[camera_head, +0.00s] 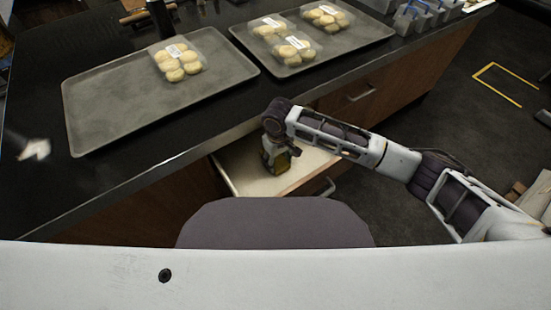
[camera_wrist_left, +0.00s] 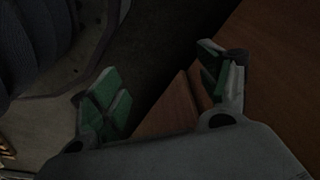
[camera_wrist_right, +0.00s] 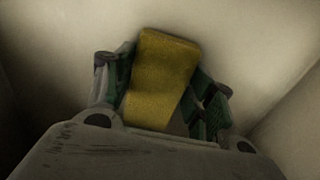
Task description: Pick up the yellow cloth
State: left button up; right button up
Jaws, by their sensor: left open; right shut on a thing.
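The yellow cloth (camera_wrist_right: 160,75) is between the green-padded fingers of my right gripper (camera_wrist_right: 165,95) in the right wrist view. The gripper is shut on it. In the head view, my right gripper (camera_head: 279,160) reaches down into an open drawer (camera_head: 250,185), and a bit of the yellow cloth (camera_head: 282,163) shows at its tips. I cannot tell whether the cloth touches the drawer floor. My left gripper (camera_wrist_left: 165,100) is open and empty in the left wrist view, near brown wood panels. In the head view I cannot make out its fingers.
A dark counter (camera_head: 110,180) runs above the drawer. It bears a tray with one pack of buns (camera_head: 90,120) and another tray with several packs (camera_head: 350,50). Grey containers (camera_head: 412,20) stand at the far right. Drawer walls are close around my right gripper.

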aim_at(278, 160)
jog(key=shift+r, duration=0.1)
jog(key=shift+r, duration=0.35)
pick_arm(q)
notch_tip(278, 160, down, 6)
jog(key=s+a+p, duration=0.2)
jog(key=shift+s+a+r, duration=0.2)
jog(key=shift+s+a, duration=0.05)
pick_arm(e)
notch_tip(278, 160, up, 9)
jog(key=o, duration=0.5)
jog(key=shift+c, duration=0.2)
jog(key=c, duration=0.4)
pick_arm(q)
jog(key=shift+s+a, duration=0.1)
jog(key=shift+s, duration=0.1)
pick_arm(e)
jog(key=shift+o, duration=0.2)
jog(key=shift+d, duration=0.1)
